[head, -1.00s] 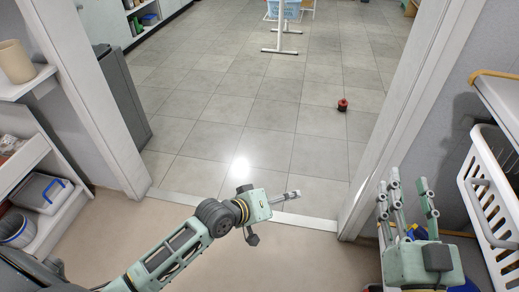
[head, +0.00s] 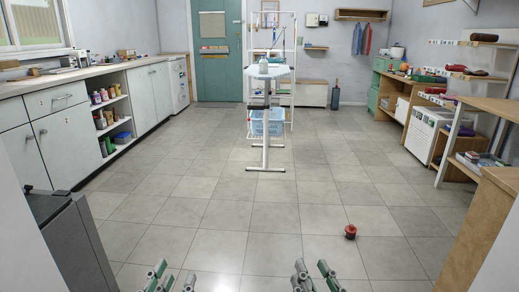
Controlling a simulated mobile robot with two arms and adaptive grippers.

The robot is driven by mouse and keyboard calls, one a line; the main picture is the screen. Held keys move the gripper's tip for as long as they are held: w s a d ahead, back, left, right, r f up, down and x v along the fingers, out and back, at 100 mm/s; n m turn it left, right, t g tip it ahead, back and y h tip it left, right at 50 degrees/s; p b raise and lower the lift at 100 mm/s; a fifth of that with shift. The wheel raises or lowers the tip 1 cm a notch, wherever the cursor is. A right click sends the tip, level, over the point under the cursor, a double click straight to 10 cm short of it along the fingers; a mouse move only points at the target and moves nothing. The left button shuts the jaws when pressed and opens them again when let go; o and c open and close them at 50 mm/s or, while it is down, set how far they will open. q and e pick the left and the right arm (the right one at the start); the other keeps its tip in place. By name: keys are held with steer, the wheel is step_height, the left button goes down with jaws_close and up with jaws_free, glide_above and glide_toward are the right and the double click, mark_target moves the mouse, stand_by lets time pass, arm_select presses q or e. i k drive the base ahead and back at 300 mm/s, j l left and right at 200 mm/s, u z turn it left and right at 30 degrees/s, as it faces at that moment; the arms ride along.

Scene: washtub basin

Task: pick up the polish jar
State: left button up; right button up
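A small red jar with a dark part, which looks like the polish jar (head: 350,232), is on the tiled floor right of centre in the head view. It is too small to read a label. My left gripper (head: 168,276) shows at the bottom edge, left of centre, with its fingers apart and nothing seen between them. My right gripper (head: 314,274) shows at the bottom edge, right of centre, also with fingers spread and empty. The jar is beyond and to the right of the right gripper, apart from it. The palms of both grippers are cut off by the frame.
A white stand (head: 265,130) with a blue basket (head: 268,122) is mid-room. Cabinets (head: 95,125) line the left wall. A grey bin (head: 75,240) is near left. A wooden bench (head: 480,225) is near right. The floor around the jar is clear.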

mark_target(349, 236)
steer(key=i+z, duration=0.1)
steer(key=i, duration=0.45)
steer(key=i+z, duration=0.15)
steer(key=i, duration=0.4)
steer(key=i+j+z, duration=0.1)
steer(key=i, duration=0.4)
steer(key=i+j+z, duration=0.1)
steer(key=i+j, duration=0.15)
steer(key=i, duration=0.3)
